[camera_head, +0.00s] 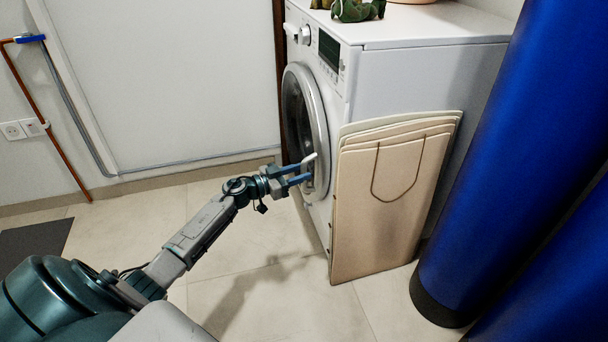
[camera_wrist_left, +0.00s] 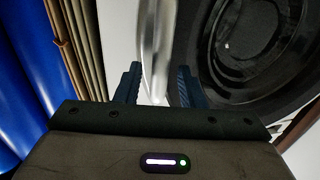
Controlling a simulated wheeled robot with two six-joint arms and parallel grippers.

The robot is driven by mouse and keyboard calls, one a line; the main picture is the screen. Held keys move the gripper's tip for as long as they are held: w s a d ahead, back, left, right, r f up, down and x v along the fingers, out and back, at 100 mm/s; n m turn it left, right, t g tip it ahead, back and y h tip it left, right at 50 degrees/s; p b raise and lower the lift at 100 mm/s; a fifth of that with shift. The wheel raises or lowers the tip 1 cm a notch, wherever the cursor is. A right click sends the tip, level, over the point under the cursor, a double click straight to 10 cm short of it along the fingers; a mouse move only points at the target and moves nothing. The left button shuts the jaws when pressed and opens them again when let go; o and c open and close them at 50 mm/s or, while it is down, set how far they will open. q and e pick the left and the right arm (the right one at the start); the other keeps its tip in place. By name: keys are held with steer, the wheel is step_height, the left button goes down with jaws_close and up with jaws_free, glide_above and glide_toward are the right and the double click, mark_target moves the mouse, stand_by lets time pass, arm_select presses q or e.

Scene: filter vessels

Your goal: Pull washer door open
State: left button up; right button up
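The white washer (camera_head: 425,75) stands against the wall, with its front facing left in the head view. Its round door (camera_head: 322,125) has a silver rim and dark glass; I cannot tell whether it is slightly ajar. A pale handle (camera_head: 310,159) sticks out at the door's lower edge. My left gripper (camera_head: 302,173) is at this handle, its two blue fingers apart. In the left wrist view, a silver door part (camera_wrist_left: 155,45) stands between the open fingers (camera_wrist_left: 156,88), with no clear grip on it. Dark round glass or the drum opening (camera_wrist_left: 250,45) shows to the right. My right gripper is out of view.
Several beige panels (camera_head: 385,205) lean against the washer's side, close to the door. Large blue cylinders (camera_head: 500,170) stand at the right. A green object (camera_head: 358,10) sits on the washer top.

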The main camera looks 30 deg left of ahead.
arm_select(q)
steer(key=shift+x, duration=0.95)
steer(key=shift+c, duration=0.5)
jaws_close()
steer(key=shift+s, duration=0.1)
